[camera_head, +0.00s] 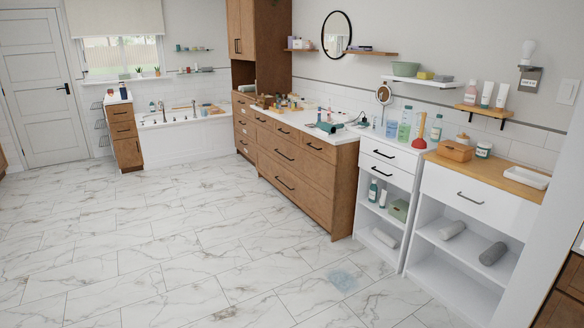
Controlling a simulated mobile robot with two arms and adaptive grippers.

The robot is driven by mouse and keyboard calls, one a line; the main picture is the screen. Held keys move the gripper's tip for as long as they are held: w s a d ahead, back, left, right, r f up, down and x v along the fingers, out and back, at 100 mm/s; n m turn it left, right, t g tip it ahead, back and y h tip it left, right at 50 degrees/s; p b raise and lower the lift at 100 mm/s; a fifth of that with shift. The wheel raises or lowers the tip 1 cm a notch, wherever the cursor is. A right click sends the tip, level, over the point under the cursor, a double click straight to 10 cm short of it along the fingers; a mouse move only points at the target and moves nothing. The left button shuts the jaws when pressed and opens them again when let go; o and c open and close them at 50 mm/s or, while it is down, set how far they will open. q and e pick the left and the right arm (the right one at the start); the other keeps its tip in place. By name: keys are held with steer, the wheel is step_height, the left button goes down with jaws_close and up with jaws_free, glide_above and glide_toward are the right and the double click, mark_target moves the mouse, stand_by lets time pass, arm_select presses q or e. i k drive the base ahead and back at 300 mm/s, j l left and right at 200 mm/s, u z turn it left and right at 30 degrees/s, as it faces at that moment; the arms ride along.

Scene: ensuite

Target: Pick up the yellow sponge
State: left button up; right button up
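A small yellow block that looks like the yellow sponge (425,75) lies on the white wall shelf (420,82) at the upper right. A green bowl (405,69) stands to its left and a grey block (443,78) lies close to its right. The sponge is small in the picture and its far side is hidden. Neither of my grippers shows in the head view.
Below the shelf stand a white cabinet (388,158) with bottles on top and a wood-topped white unit (470,200). A wooden vanity (290,160) runs along the wall to the left. The marble floor (170,250) is open, with a bluish patch (343,279) near the cabinets.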

mark_target(421, 75)
steer(key=i, duration=2.2)
steer(key=j+u, duration=0.05)
steer(key=j, duration=0.05)
